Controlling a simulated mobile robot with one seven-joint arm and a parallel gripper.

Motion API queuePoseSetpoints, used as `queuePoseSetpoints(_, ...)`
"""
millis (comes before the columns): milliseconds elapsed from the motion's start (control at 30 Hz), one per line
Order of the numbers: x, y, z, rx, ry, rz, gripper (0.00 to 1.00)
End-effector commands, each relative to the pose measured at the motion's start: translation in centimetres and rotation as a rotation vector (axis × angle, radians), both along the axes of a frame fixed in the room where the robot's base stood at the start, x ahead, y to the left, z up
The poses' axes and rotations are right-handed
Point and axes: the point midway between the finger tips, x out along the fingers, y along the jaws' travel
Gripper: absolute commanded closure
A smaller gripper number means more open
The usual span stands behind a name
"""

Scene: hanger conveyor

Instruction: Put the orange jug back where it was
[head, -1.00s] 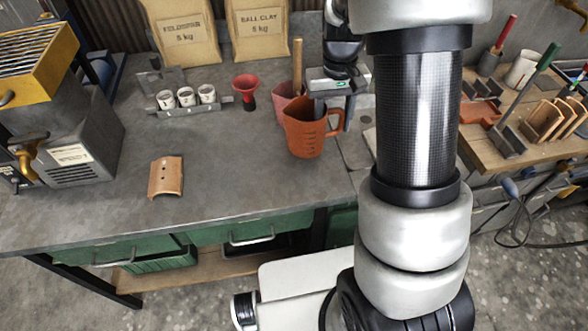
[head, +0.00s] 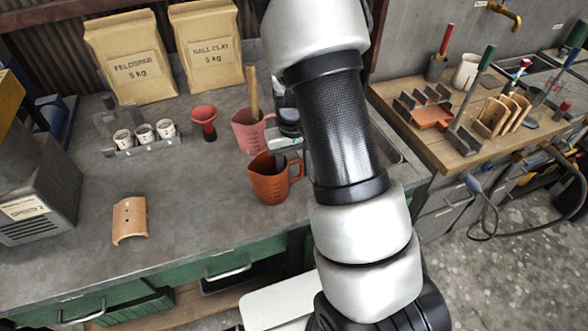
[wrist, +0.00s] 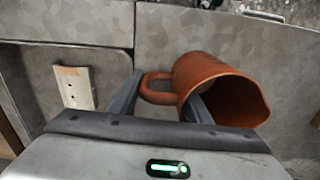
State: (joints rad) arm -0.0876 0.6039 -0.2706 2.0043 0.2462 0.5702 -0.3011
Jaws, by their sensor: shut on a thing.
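The orange jug (head: 272,184) is a handled measuring jug with dark marks on its side, over the right part of the grey workbench. It appears upright in the head view. My gripper (wrist: 160,105) is shut on it on the handle side; in the wrist view one finger is beside the handle and the other at the jug's mouth (wrist: 225,90). In the head view my arm hides most of the gripper. I cannot tell whether the jug touches the bench. A pink jug (head: 248,134) with a wooden stick stands just behind it.
A red funnel (head: 204,118) and a rack of small white cups (head: 144,134) stand left of the pink jug. A curved tan tile (head: 130,220) lies at the front left. Clay bags (head: 128,62) stand at the back. A wooden-topped table (head: 455,145) with tools is at right.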

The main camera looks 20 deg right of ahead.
Motion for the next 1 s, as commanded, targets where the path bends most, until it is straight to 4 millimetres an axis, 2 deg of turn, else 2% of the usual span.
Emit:
queuePoseSetpoints(100,0.0,0.0,-0.5,0.000,0.000,0.000,1.00)
queuePoseSetpoints(133,0.0,0.0,-0.4,0.000,0.000,0.000,0.53)
queuePoseSetpoints(233,0.0,0.0,-0.3,0.000,0.000,0.000,0.38)
queuePoseSetpoints(500,0.0,0.0,-0.2,0.000,0.000,0.000,0.38)
queuePoseSetpoints(633,0.1,0.0,0.6,0.000,-0.002,0.001,0.38)
queuePoseSetpoints(767,0.2,0.1,2.7,0.000,-0.005,0.002,0.38)
queuePoseSetpoints(1000,0.2,0.2,8.1,0.001,-0.006,0.001,0.38)
